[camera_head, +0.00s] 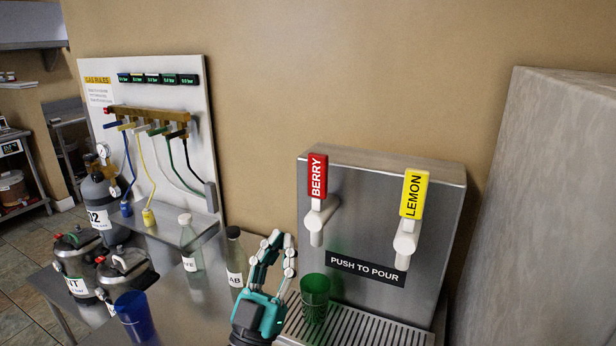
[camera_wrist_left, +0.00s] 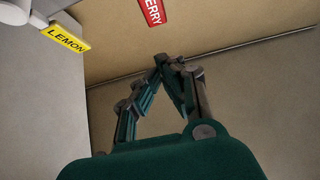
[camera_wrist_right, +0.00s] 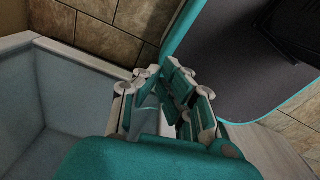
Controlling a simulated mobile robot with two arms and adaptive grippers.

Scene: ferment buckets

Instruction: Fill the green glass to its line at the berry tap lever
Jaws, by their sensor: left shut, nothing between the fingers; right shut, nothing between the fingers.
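The green glass (camera_head: 315,298) stands upright on the drip tray below the berry tap; its line and fill level cannot be made out. The red berry tap lever (camera_head: 317,175) stands up on the steel dispenser, and its red label also shows in the left wrist view (camera_wrist_left: 152,11). My left gripper (camera_head: 281,244) is shut and empty, fingers pointing up, left of the glass and below the berry lever, apart from the lever. Its closed fingers show in the left wrist view (camera_wrist_left: 172,63). My right gripper (camera_wrist_right: 165,72) is shut and empty, low down, outside the head view.
The yellow lemon lever (camera_head: 414,194) is right of the berry one. The drip tray (camera_head: 375,332) has free room right of the glass. Two bottles (camera_head: 191,245), a blue cup (camera_head: 135,316) and steel kegs (camera_head: 125,268) stand left. A grey block (camera_head: 550,190) bounds the right.

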